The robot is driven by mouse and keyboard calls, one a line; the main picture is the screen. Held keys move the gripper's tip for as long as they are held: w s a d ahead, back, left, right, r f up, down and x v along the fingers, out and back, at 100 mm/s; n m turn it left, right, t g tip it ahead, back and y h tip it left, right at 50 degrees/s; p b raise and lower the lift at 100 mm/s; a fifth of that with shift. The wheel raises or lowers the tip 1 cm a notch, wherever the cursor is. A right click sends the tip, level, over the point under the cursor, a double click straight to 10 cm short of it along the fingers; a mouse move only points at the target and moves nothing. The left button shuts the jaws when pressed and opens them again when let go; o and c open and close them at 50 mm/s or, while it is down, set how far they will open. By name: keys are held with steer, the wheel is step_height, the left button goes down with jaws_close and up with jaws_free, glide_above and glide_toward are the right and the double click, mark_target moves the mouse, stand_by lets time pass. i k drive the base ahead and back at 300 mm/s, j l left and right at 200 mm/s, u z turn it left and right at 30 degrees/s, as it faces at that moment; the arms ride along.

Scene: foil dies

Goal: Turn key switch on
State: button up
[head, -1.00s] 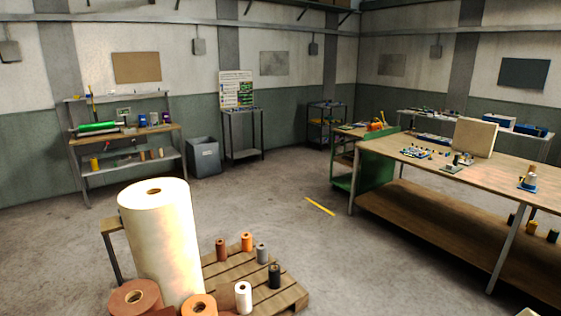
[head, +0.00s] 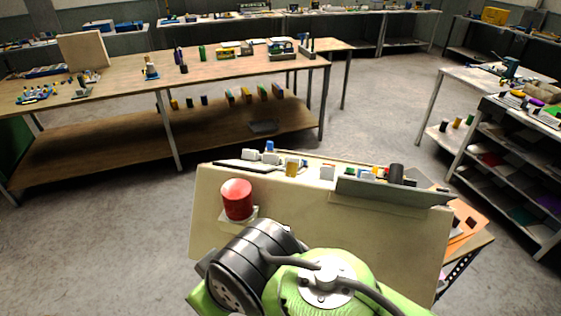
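A beige cabinet (head: 330,225) stands close in front of me, with a large red round knob or lamp (head: 237,199) on a pale base at its upper left. Several small blocks and parts line its top edge. I cannot make out a key switch; it may be hidden behind my arm or too small to tell. My green and black arm covers the lower middle of the cabinet. My gripper is not in view.
A long wooden workbench (head: 225,68) with small parts stands behind the cabinet. Grey shelving (head: 520,165) and a metal table (head: 470,80) stand at the right. Orange sheets (head: 462,228) lie right of the cabinet. Concrete floor (head: 380,115) is clear between them.

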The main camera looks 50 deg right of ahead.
mark_target(327, 173)
steer(key=z, duration=2.05)
